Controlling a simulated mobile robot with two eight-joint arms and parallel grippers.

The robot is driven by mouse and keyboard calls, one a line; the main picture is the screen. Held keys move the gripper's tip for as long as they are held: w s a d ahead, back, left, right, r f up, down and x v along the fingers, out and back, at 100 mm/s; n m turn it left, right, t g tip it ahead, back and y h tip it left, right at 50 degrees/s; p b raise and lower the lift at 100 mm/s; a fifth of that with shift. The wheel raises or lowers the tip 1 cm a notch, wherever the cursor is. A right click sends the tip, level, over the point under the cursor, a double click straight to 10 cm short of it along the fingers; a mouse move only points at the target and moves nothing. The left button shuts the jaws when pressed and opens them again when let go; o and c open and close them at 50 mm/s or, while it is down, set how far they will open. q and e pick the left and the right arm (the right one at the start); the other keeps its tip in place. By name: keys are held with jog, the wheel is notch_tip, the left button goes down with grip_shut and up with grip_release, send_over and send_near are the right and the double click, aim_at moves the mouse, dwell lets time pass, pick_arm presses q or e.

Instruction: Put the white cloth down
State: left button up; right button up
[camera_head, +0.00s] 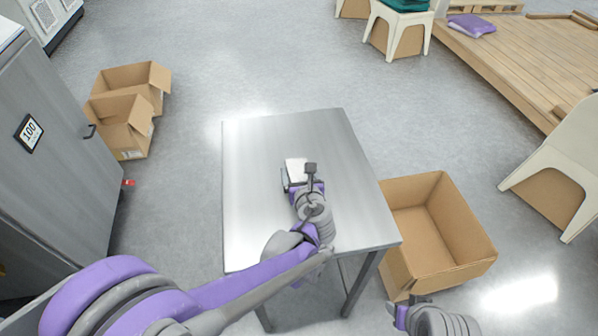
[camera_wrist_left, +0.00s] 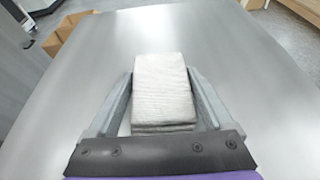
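The white cloth (camera_wrist_left: 163,90) is a folded, thick rectangular pad between the fingers of my left gripper (camera_wrist_left: 160,85) in the left wrist view. The fingertips lie close against its two sides, and the gripper looks shut on it. In the head view the cloth (camera_head: 295,168) shows as a small white patch beyond my left gripper (camera_head: 297,183), over the middle of the metal table (camera_head: 255,150). I cannot tell whether its underside touches the tabletop. My right gripper (camera_head: 405,311) is at the bottom edge, right of the table; its finger opening is unclear.
The tabletop around the cloth is bare. An open, empty cardboard box (camera_head: 440,235) stands right of the table. Two more open boxes (camera_head: 125,115) stand at the left beside a grey cabinet (camera_head: 60,160). White chairs (camera_head: 565,150) and a wooden platform (camera_head: 520,60) are at the right.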

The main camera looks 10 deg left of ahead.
pick_arm(q)
jog(key=shift+o, duration=0.3)
jog(key=shift+r, duration=0.15)
jog(key=shift+s+d+r, duration=0.15)
jog(key=shift+s, duration=0.15)
jog(key=p+v, duration=0.1)
jog(key=v, duration=1)
jog(key=shift+s+p, duration=0.15)
jog(key=shift+p, duration=0.2)
